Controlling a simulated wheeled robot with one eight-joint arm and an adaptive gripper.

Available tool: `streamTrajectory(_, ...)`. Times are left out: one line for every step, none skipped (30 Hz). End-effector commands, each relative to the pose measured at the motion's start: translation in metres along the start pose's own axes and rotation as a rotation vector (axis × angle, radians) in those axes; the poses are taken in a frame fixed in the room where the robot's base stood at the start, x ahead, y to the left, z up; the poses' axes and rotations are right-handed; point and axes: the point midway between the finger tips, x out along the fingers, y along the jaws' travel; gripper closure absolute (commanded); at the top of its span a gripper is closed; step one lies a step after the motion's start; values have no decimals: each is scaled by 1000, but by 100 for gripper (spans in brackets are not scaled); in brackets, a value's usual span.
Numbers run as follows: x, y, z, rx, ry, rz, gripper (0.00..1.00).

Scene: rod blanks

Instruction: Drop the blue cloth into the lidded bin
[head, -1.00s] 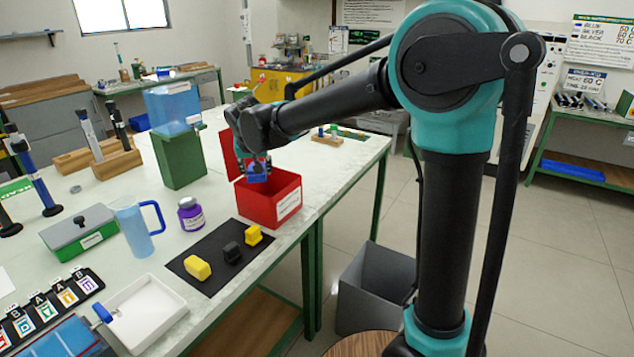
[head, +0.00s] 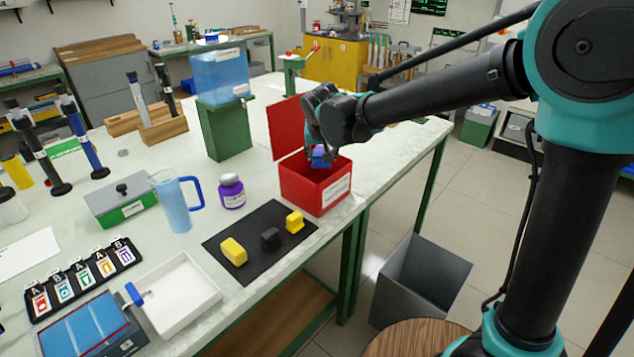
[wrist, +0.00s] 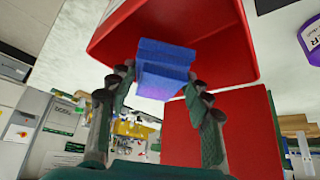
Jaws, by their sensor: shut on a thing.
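The blue cloth (head: 321,157), a small folded block, is held by my gripper (head: 323,147) at the mouth of the red lidded bin (head: 318,194). The bin stands on the table with a white label on its front, and its red lid (head: 287,127) stands raised at the back. In the wrist view the blue cloth (wrist: 163,70) sits between the two fingers of my gripper (wrist: 158,82), with the red bin (wrist: 225,45) around and behind it. How deep the cloth is inside the rim is hard to tell.
A black mat (head: 262,240) with yellow and black blocks lies in front of the bin. A purple-labelled jar (head: 231,191) and a blue jug (head: 176,205) stand to the left. A green stand with a blue tank (head: 221,75) is behind. A grey open bin (head: 420,280) is on the floor.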

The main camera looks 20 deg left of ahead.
Motion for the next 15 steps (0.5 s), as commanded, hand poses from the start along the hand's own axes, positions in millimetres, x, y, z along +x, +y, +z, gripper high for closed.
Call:
streamTrajectory(3,0,2,0,0,0,82)
streamTrajectory(4,0,3,0,0,0,82)
streamTrajectory(5,0,3,0,0,0,82)
streamTrajectory(6,0,4,0,0,0,82)
streamTrajectory(6,0,4,0,0,0,82)
streamTrajectory(6,0,4,0,0,0,82)
streamTrajectory(6,0,4,0,0,0,82)
streamTrajectory(6,0,4,0,0,0,82)
streamTrajectory(7,0,4,0,0,0,82)
streamTrajectory(6,0,4,0,0,0,82)
streamTrajectory(6,0,4,0,0,0,82)
streamTrajectory(6,0,4,0,0,0,82)
streamTrajectory(6,0,4,0,0,0,49)
streamTrajectory(6,0,4,0,0,0,45)
streamTrajectory(6,0,4,0,0,0,40)
